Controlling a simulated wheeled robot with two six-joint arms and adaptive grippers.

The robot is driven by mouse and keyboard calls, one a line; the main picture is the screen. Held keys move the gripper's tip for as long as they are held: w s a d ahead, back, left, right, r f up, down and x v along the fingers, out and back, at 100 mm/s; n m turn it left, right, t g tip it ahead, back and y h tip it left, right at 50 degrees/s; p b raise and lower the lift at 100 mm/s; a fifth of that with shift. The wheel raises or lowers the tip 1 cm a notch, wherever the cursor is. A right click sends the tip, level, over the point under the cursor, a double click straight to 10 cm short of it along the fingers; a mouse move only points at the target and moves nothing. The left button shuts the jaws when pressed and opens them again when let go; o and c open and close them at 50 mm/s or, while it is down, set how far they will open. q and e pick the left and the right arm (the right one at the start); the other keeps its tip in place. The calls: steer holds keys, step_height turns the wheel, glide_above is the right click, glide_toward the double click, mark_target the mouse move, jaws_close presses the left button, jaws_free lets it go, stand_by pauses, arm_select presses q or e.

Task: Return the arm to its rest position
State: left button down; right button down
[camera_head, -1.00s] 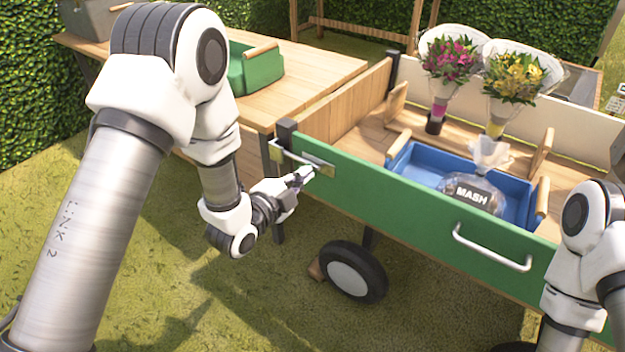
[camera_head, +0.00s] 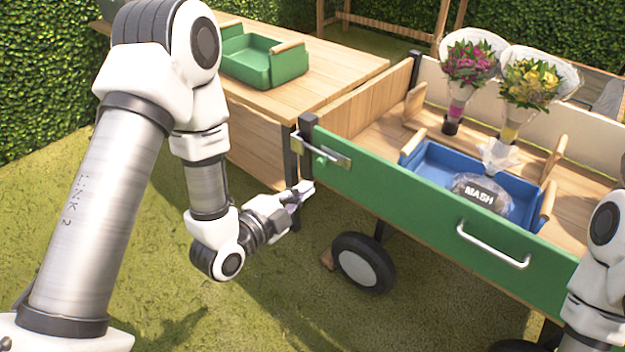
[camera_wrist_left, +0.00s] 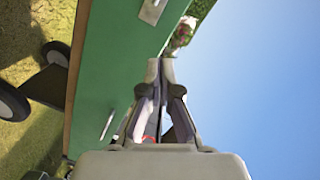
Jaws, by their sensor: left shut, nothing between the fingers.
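My left arm comes in from the left in the head view, with its left gripper (camera_head: 304,190) beside the near left corner of the green cart side panel (camera_head: 400,195). The gripper is shut and empty, a little below and apart from the metal latch (camera_head: 322,153). In the left wrist view the two fingers (camera_wrist_left: 160,75) are together, with the green panel (camera_wrist_left: 115,60) to their left and sky to the right. Part of my right arm (camera_head: 600,260) shows at the right edge of the head view; its gripper is out of the picture.
The cart holds a blue tray (camera_head: 432,165) with a bag labelled MASH (camera_head: 480,195), and two bouquets (camera_head: 468,65) (camera_head: 530,85) behind it. A wooden table (camera_head: 335,68) with a green tray (camera_head: 262,65) stands behind the left arm. Grass (camera_head: 200,310) below is open; a cart wheel (camera_head: 362,264) is near.

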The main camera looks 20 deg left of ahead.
stand_by(0.4)
arm_select(q)
steer(key=s+f+n+g+y, duration=0.15)
steer(key=s+f+g, duration=0.3)
steer(key=f, duration=0.55)
steer(key=s+f+n+g+y, duration=0.1)
steer(key=s+f+n+g, duration=0.15)
steer(key=s+f, duration=0.55)
steer(key=s+a+f+n+g+y, duration=0.1)
steer(key=s+a+f+n+g, duration=0.1)
steer(key=s+f+n+g, duration=0.4)
steer(key=s+a+f+n+g+y, duration=0.25)
steer(key=s+f+n, duration=0.25)
steer(key=s+n, duration=0.25)
step_height(320, 180, up, 29)
steer(key=p, duration=2.8)
steer(key=shift+f+m+h, duration=0.15)
steer(key=shift+m+h, duration=0.2)
steer(key=shift+h, duration=0.05)
